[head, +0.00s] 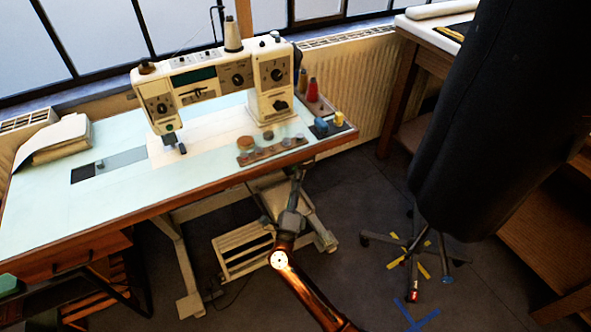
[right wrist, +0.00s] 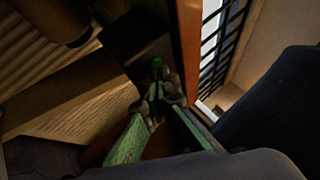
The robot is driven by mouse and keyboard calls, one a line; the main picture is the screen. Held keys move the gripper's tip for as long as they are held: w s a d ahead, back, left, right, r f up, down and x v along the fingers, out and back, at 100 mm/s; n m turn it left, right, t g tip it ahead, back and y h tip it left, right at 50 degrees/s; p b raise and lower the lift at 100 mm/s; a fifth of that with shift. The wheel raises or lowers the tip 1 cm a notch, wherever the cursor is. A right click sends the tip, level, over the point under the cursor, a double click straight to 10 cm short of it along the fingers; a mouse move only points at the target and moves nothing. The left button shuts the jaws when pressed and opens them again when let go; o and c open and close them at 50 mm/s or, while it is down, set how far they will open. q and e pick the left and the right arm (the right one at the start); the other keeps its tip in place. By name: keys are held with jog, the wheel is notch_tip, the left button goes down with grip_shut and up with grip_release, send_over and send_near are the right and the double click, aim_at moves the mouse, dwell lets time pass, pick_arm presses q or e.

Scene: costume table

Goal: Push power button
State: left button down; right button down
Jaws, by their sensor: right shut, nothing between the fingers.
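The white sewing machine (head: 215,82) stands on the pale blue table (head: 60,200). My right gripper (head: 298,172) is at the table's front edge, to the right of the middle, below the tabletop's level in the picture. It is shut and empty. In the right wrist view its fingertips (right wrist: 156,78) point at a dark panel (right wrist: 135,38) beside the table's wooden edge (right wrist: 189,50). A small green spot (right wrist: 156,62) shows right at the fingertips. I cannot tell whether it is the power button or whether the fingers touch it.
A wooden strip with several small round pieces (head: 268,150) lies near the front edge, with spools (head: 312,90) behind it. A dark dress form (head: 490,100) on a wheeled stand rises at the right. A ribbed radiator (head: 365,85) is behind.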

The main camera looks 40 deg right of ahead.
dwell(0.3)
jog(key=shift+s+a+p, duration=0.2)
jog(key=shift+s+p, duration=0.25)
jog(key=shift+s, duration=0.15)
